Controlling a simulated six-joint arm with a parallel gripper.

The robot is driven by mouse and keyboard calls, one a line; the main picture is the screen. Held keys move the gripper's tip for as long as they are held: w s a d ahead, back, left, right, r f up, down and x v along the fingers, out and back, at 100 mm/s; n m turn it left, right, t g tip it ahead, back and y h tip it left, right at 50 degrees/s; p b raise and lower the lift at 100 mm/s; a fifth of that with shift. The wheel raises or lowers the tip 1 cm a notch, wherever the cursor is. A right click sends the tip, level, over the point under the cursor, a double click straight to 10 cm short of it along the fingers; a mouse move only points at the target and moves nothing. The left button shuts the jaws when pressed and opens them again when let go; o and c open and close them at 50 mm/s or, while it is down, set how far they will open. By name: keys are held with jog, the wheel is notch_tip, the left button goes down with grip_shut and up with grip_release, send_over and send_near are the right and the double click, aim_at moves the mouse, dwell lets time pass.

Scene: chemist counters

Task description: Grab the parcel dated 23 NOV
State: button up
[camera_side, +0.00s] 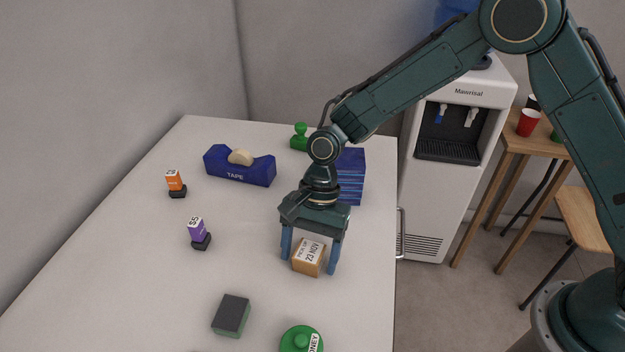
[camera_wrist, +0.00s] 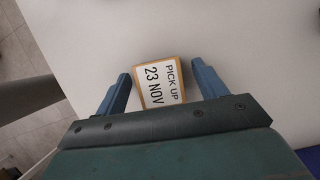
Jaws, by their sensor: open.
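The parcel (camera_side: 309,258) is a small brown box with a white label reading 23 NOV. It sits on the white counter near its right edge. In the wrist view the parcel (camera_wrist: 160,84) shows its label, PICK UP 23 NOV, between my fingers. My gripper (camera_side: 309,263) points down over the parcel, with one blue finger on each side of it.
A blue stack (camera_side: 351,178) stands behind my gripper. A dark green block (camera_side: 231,315) and round green item (camera_side: 301,340) lie in front.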

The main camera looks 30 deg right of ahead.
aim_at(309, 251)
dwell(0.3)
jog(key=c, duration=1.1)
notch_tip(309, 251, up, 20)
dwell(0.7)
